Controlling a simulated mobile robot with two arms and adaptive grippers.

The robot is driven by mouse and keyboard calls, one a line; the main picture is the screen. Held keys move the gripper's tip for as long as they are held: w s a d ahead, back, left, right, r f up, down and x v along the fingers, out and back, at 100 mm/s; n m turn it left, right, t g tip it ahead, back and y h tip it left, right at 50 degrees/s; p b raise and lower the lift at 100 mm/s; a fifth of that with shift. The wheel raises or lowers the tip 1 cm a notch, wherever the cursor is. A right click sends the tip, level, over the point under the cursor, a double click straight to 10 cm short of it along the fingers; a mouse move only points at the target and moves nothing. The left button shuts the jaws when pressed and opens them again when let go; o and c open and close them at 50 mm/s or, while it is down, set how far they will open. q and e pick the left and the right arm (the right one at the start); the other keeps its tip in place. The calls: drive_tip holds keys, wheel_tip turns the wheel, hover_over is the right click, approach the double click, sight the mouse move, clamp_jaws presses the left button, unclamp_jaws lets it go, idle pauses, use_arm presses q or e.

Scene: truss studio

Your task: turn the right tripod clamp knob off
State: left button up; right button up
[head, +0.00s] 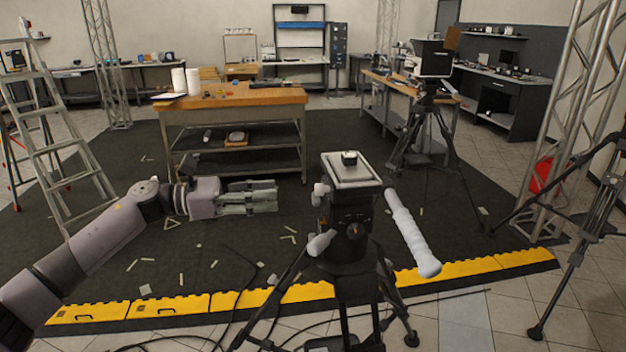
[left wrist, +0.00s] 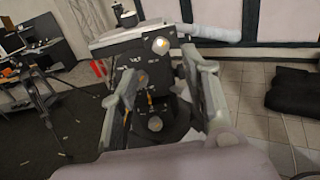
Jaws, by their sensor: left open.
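A black tripod (head: 352,225) stands close in front of me, with a pale top plate on its head. A long white handle (head: 412,235) slants down from its right side. A light knob (head: 319,194) and a lower light knob (head: 321,243) show on its left side. My left gripper (head: 277,195) is open and empty, to the left of the tripod head and apart from it in the head view. In the left wrist view, the tripod head (left wrist: 160,75) shows beyond and between the open fingers (left wrist: 168,72). I cannot tell which knob is the clamp knob. My right gripper is out of view.
A wooden-topped workbench (head: 235,96) stands behind on the dark mat. Another tripod with a monitor (head: 433,60) is at the back right. A ladder (head: 50,130) stands left; a truss (head: 575,110) and part of another tripod (head: 580,230) are right. Yellow-black edging (head: 180,306) crosses the floor.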

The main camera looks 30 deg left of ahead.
sight(315, 188)
use_arm(q)
drive_tip(key=p+x, duration=0.4)
drive_tip(key=x, duration=0.5)
drive_tip(key=shift+w+d+r, duration=0.1)
drive_tip(key=shift+r, duration=0.1)
drive_tip(key=shift+w+d+f, duration=0.1)
drive_tip(key=shift+w+d, duration=0.1)
drive_tip(key=shift+d, duration=0.1)
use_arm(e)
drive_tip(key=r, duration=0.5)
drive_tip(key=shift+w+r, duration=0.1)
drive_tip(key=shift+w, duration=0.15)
use_arm(q)
drive_tip(key=shift+c, duration=1.2)
clamp_jaws()
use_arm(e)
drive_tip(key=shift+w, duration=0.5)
